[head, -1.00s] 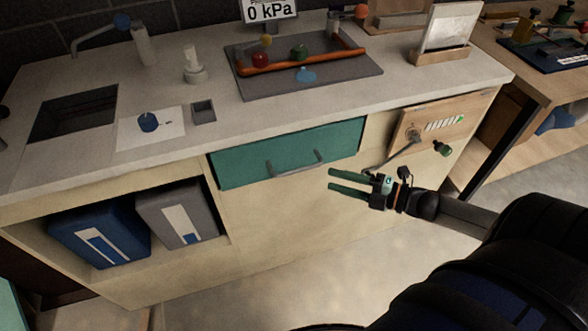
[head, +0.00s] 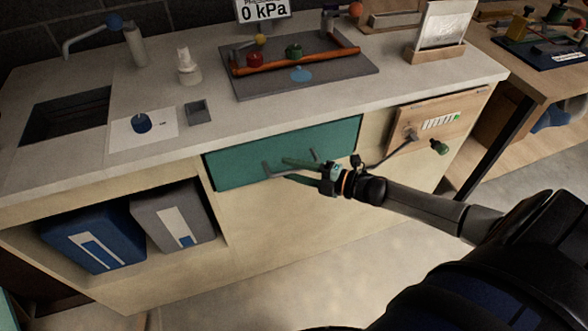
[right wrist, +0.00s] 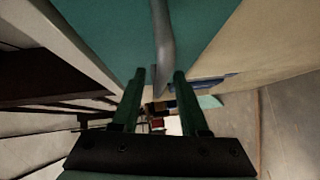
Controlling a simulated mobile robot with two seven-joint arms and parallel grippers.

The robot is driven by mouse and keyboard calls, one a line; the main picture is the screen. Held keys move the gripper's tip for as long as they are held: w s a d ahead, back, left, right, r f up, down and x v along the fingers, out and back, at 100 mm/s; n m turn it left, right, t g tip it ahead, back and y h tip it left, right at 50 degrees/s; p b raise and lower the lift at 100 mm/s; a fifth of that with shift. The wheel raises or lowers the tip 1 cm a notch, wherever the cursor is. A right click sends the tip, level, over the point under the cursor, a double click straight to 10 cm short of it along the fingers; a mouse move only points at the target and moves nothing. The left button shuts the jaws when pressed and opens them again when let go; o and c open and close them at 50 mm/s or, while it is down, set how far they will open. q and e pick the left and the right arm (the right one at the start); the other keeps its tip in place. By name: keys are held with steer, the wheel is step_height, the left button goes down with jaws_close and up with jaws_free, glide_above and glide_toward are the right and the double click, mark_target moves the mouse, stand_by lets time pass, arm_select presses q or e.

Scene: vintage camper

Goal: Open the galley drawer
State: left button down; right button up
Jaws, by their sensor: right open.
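The galley drawer (head: 235,167) is a teal front under the counter, and it looks closed. Its grey bar handle (head: 268,171) runs along the drawer face; the right part is partly hidden by my right gripper. My right gripper (head: 285,170) has green fingers, is open, and is at the handle in the head view. In the right wrist view the handle (right wrist: 162,45) reaches down between the two fingertips (right wrist: 159,72), with the teal drawer front (right wrist: 100,25) behind it. I cannot tell whether a finger touches the handle. My left gripper is not in view.
Blue and grey bins (head: 95,240) sit in the open shelf at left. A wooden panel (head: 440,118) with a cable is at right.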

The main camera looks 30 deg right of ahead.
jaws_close()
stand_by(0.3)
stand_by(1.1)
